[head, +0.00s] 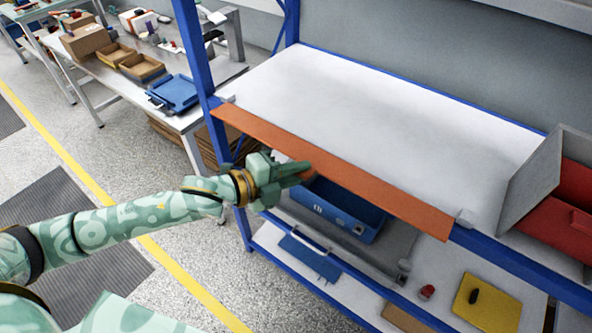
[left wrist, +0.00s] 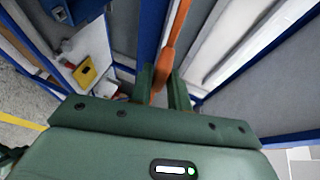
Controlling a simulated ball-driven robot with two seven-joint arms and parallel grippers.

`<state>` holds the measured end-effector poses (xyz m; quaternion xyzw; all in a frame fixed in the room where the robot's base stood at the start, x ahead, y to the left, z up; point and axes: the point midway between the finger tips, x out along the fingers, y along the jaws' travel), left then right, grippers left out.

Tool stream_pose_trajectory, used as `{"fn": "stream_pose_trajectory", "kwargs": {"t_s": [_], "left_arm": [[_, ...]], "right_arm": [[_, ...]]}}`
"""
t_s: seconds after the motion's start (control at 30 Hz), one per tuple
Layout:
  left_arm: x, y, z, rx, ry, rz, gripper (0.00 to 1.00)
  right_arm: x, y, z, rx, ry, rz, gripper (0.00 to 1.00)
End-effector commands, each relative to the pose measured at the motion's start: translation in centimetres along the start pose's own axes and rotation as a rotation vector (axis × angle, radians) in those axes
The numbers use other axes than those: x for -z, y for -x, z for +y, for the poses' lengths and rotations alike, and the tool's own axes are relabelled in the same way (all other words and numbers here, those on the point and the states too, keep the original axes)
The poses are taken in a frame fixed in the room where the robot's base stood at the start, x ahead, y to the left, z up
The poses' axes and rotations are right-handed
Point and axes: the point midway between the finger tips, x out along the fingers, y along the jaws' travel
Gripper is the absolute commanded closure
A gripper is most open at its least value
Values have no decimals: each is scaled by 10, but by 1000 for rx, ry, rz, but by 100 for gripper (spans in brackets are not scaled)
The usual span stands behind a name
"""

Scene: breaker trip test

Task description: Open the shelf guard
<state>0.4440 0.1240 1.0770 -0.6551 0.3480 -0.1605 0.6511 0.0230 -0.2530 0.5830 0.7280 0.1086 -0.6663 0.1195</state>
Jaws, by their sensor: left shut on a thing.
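The shelf guard is a long flat orange bar (head: 375,190) along the front edge of the white upper shelf (head: 370,100). In the left wrist view the orange guard (left wrist: 179,35) runs down between the two green fingers (left wrist: 163,92). My right gripper is in neither view.
Blue posts (head: 196,52) and rails frame the shelf. A grey bin (head: 540,180) and a red bin (head: 568,215) stand at its right end. Below are a blue bin (head: 340,208) and a yellow board (head: 487,303). The upper shelf's middle is bare.

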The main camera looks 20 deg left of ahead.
Motion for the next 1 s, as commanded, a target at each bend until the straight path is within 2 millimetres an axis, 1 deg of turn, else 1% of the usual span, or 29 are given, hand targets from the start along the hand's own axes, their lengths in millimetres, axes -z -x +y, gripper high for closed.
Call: {"fn": "stream_pose_trajectory", "kwargs": {"t_s": [0.03,0.1,0.13,0.17,0.2,0.57,0.67,0.77,0.83,1.0], "left_arm": [[0,0,8,-18,7,-2,100],[0,0,8,-18,7,-2,100],[0,0,9,-18,7,-2,77],[0,0,8,-18,7,-2,68],[0,0,8,-16,7,-2,64],[0,0,3,-6,3,-1,64],[0,3,3,-6,2,-1,64],[-1,13,3,-7,3,-3,64],[0,26,3,-10,2,-3,64],[0,71,5,-15,5,-3,64]], "right_arm": [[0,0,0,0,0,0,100],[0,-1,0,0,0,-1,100],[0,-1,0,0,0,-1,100],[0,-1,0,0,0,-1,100],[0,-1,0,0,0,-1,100],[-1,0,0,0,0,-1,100],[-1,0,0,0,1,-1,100],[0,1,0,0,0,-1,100],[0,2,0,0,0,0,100],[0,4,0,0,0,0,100]]}}
